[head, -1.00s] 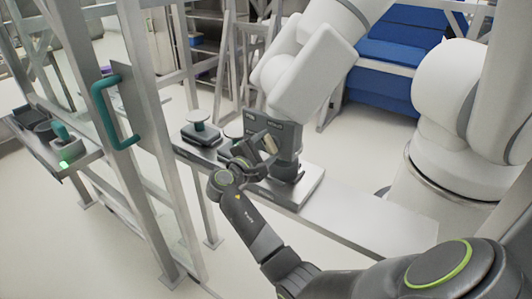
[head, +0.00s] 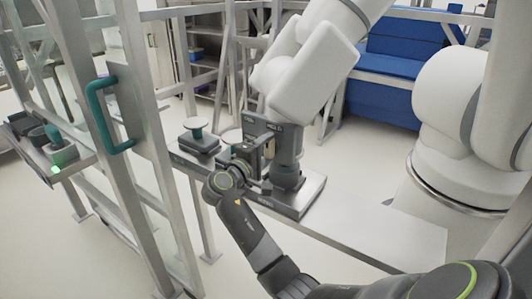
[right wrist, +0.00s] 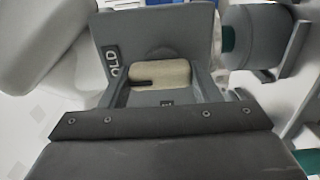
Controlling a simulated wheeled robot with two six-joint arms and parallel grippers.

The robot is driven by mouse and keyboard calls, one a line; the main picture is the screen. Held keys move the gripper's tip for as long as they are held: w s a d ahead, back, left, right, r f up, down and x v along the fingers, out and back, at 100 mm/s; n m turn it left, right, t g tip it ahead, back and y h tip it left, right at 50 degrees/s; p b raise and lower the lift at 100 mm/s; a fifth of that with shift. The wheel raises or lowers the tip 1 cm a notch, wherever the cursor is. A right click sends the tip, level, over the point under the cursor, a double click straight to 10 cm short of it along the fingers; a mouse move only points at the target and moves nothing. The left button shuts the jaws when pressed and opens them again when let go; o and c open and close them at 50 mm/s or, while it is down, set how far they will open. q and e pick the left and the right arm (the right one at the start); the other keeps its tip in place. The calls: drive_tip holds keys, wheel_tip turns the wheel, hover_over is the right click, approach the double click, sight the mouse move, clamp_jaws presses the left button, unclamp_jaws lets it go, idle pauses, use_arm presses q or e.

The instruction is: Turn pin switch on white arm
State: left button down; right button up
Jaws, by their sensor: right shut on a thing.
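The white arm (head: 312,65) reaches down from the upper right, and a dark grey tool block (head: 262,127) sits at its lower end. My right gripper (head: 262,155) is at the side of this block, shut on a small beige pin switch (head: 270,148). In the right wrist view the beige pin switch (right wrist: 160,74) shows between the fingers (right wrist: 160,92), against the grey block (right wrist: 188,35), which bears a label with the letters "OLD". The exact contact of the fingers is partly hidden by the gripper body. My left gripper is not in view.
A metal frame door with a teal handle (head: 103,115) stands at the left. A blue unit (head: 395,85) is behind.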

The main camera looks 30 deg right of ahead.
idle(0.4)
drive_tip(key=o, duration=1)
